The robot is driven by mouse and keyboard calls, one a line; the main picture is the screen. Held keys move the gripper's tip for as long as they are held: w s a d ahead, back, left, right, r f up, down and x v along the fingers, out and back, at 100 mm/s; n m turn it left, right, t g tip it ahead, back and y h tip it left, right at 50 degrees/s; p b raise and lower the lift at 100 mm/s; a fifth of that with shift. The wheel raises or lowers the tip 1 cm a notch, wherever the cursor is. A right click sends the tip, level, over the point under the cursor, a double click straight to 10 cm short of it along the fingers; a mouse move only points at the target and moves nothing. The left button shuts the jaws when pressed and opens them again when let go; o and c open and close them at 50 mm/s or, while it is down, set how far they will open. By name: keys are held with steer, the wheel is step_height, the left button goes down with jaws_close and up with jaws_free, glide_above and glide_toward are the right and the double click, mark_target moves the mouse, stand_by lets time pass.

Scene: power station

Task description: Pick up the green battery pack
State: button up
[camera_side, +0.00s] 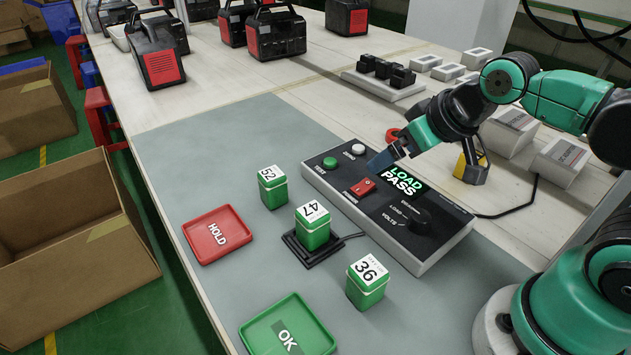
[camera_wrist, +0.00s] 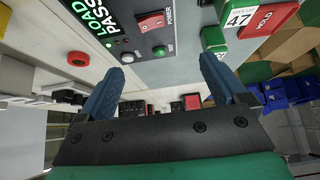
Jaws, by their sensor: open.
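Three green battery packs with white numbered tops stand upright in the side view. Pack 47 (camera_side: 313,228) sits on a small black cradle (camera_side: 306,252) in the middle. Pack 52 (camera_side: 272,187) stands on the grey mat behind it, and pack 36 (camera_side: 366,283) stands in front to the right. My gripper (camera_side: 382,160) is above the tester panel, to the right of and apart from all three packs. In the wrist view my gripper (camera_wrist: 160,75) has its blue fingers wide apart with nothing between them. The label of pack 47 (camera_wrist: 238,18) shows at upper right there.
A red HOLD tray (camera_side: 218,236) and a green OK tray (camera_side: 288,330) lie on the mat. Open cardboard boxes (camera_side: 70,235) stand left of the table. Black-and-red power stations (camera_side: 158,52) stand behind.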

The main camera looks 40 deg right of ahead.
mark_target(313, 211)
steer(key=w+a+f+g, duration=0.1)
steer(key=a+f+g, duration=0.1)
steer(key=a, duration=0.1)
steer(key=w+a+f+g, duration=0.1)
steer(key=w+a+g, duration=0.1)
steer(key=a, duration=0.2)
steer(key=w+a+f+g, duration=0.2)
steer(key=a, duration=0.1)
steer(key=shift+w+a+f+g, duration=0.15)
steer(key=shift+a+f+g, duration=0.15)
steer(key=shift+g, duration=0.1)
steer(key=shift+a+f, duration=0.15)
steer(key=shift+f, duration=2.9)
jaws_close()
